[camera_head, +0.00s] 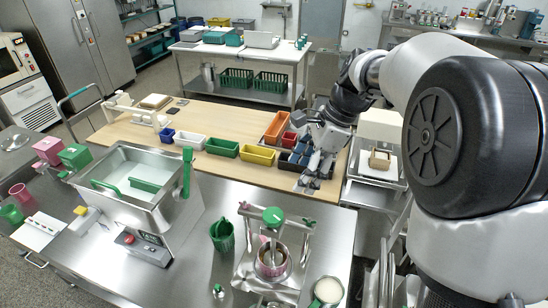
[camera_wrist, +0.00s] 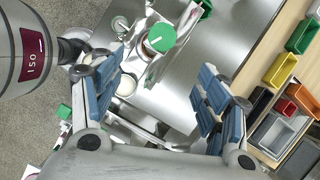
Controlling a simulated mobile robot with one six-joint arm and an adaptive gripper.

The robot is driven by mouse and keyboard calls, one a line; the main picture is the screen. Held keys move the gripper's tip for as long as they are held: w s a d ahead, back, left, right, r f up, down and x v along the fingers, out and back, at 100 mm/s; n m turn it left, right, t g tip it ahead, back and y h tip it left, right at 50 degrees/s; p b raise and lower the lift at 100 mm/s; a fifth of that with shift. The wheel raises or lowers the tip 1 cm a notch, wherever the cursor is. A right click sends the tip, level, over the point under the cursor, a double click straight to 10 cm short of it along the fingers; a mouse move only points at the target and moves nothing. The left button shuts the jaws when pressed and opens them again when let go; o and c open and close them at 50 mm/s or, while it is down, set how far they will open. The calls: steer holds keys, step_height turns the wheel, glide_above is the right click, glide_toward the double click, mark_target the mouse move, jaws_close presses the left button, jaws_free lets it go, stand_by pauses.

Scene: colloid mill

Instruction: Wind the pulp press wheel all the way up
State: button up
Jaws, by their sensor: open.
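The pulp press (camera_head: 272,262) is a metal frame on the steel bench, with a round pot between its posts. A green wheel (camera_head: 273,217) sits on top of it. In the wrist view the green wheel (camera_wrist: 161,38) shows a white line across its face and lies beyond the space between my fingers. My gripper (camera_head: 313,172) is above and behind the press, to the right of the wheel, over the wooden table's front edge. In the wrist view my gripper (camera_wrist: 158,88) has its blue-padded fingers wide apart, with nothing between them. It is apart from the wheel.
A steel hopper machine (camera_head: 140,195) stands left of the press. A green jug (camera_head: 222,236) is between them. A white-filled pan (camera_head: 327,291) sits right of the press. Coloured bins (camera_head: 222,147) line the wooden table behind. Bare steel bench lies around the jug.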

steer(key=b, duration=0.2)
glide_toward(273, 215)
steer(key=shift+m, duration=0.3)
steer(key=x, duration=0.8)
steer(key=shift+w+a+f, duration=0.1)
steer(key=shift+f, duration=0.2)
steer(key=shift+c, duration=0.3)
steer(key=c, duration=1)
